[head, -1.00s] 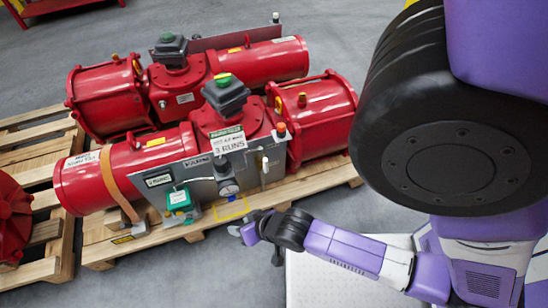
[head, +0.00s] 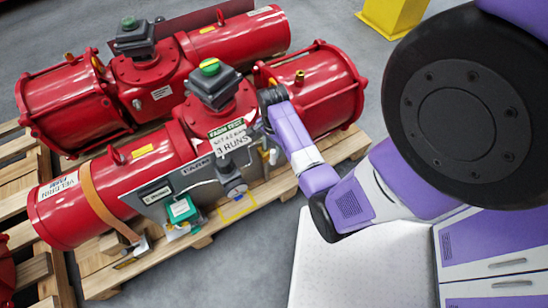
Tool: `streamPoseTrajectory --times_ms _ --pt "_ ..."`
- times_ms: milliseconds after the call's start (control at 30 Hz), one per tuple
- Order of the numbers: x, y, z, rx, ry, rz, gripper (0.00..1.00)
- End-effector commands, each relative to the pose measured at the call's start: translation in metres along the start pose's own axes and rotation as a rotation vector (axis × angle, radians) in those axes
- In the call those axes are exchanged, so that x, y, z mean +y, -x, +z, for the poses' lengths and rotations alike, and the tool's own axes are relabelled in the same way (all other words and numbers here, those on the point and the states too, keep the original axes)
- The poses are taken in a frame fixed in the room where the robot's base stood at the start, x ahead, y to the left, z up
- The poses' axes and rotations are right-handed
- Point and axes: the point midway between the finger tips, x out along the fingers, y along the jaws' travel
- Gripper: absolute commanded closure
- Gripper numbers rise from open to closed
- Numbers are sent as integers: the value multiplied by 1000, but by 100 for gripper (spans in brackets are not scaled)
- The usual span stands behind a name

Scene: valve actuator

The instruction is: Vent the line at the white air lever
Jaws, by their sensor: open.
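The near red actuator (head: 140,178) lies on a pallet with a grey control panel (head: 185,178) along its front. At the panel's right end a small white part (head: 272,156), which looks like the white air lever, shows just left of my forearm. It is small and partly hidden, so its position is unclear. My gripper (head: 264,122) is open, above this end of the panel and close to the actuator's red body. My wrist and forearm cover part of the view there. I cannot tell whether the fingers touch anything.
A second red actuator (head: 165,85) lies behind. Grey floor (head: 235,262) is clear in front of the pallet.

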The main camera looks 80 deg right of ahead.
Motion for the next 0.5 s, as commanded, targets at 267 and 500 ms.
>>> streamPoseTrajectory --times_ms 267,500 --pt "0 -42 0 0 1 1 59" --pt "0 -68 1 0 3 -1 59"
